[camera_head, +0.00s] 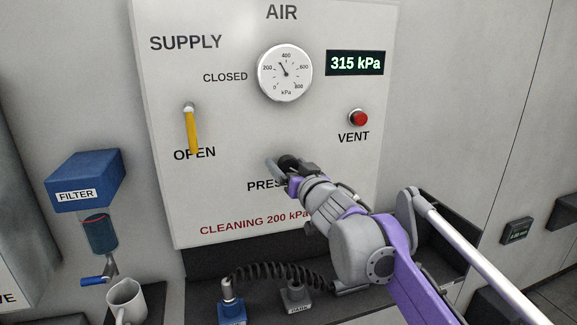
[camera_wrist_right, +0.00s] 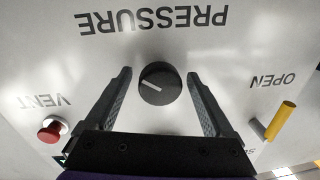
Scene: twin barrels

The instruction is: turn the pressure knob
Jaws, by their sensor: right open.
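The pressure knob (camera_wrist_right: 160,84) is a round black knob with a white pointer line, on a pale panel (camera_head: 225,130) marked AIR. In the wrist view its line runs to the upper left. In the head view the knob (camera_head: 288,161) is partly covered by my right gripper (camera_head: 284,169). In the wrist view my right gripper (camera_wrist_right: 160,75) is open, one finger on each side of the knob, with a visible gap at both sides. The display (camera_head: 356,63) reads 315 kPa, and the dial gauge (camera_head: 285,72) needle points between 200 and 400. My left gripper is not in view.
The yellow supply lever (camera_head: 191,130) points down at OPEN. A red vent button (camera_head: 359,117) is at the panel's right. Red text says CLEANING 200 kPa.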

